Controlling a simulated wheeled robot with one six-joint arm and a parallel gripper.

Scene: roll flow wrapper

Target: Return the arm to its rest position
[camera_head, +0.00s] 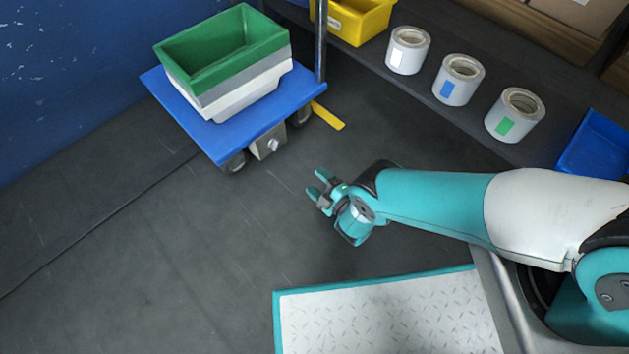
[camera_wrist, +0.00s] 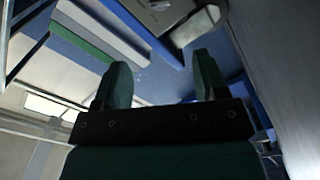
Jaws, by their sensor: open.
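My gripper (camera_head: 317,185) shows in the head view at the end of my teal and white arm, which reaches in from the right. Its two teal fingers are apart with nothing between them. It hangs over bare dark floor, in front of the blue cart and apart from it. In the wrist view the gripper (camera_wrist: 158,85) shows two dark green fingers standing apart. Behind them are walls, bright window-like panels and blue surfaces, tilted in the picture.
A blue cart (camera_head: 230,143) carries stacked green, grey and white bins (camera_head: 225,60). Three white rolls (camera_head: 407,50) stand on a dark shelf (camera_head: 385,68), with a yellow bin (camera_head: 358,20) and a blue bin (camera_head: 597,146). The floor (camera_head: 130,250) at left is clear.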

